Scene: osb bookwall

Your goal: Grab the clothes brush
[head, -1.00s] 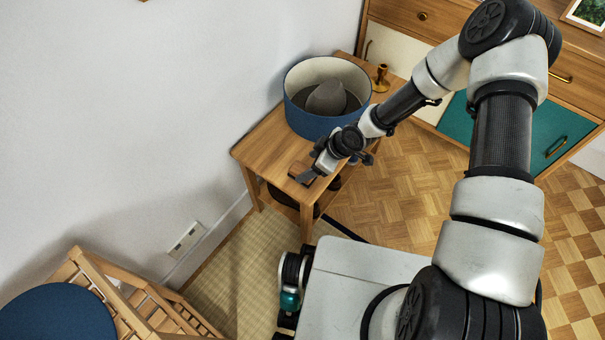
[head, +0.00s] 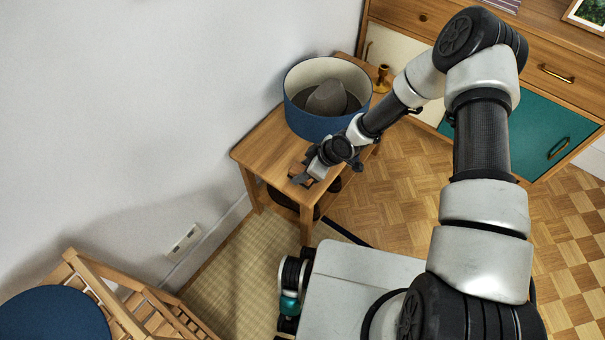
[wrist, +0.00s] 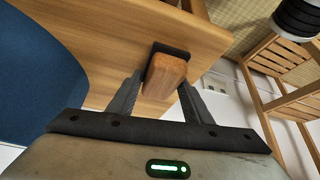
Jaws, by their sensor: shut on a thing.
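The clothes brush is a small wooden block with a dark underside. In the wrist view the clothes brush (wrist: 165,76) sits between my two dark fingers, over the wooden tabletop near its edge. My gripper (wrist: 157,95) is shut on it, with a finger against each side. In the head view my gripper (head: 305,175) is at the near end of the small wooden table (head: 258,150). There the brush (head: 297,170) is partly hidden by the fingers. I cannot tell whether it still touches the tabletop.
A blue round box (head: 315,125) holding a grey hat (head: 327,98) stands behind my gripper on the table. A brass candlestick (head: 381,80) is at the far end. Dark shoes are on the lower shelf.

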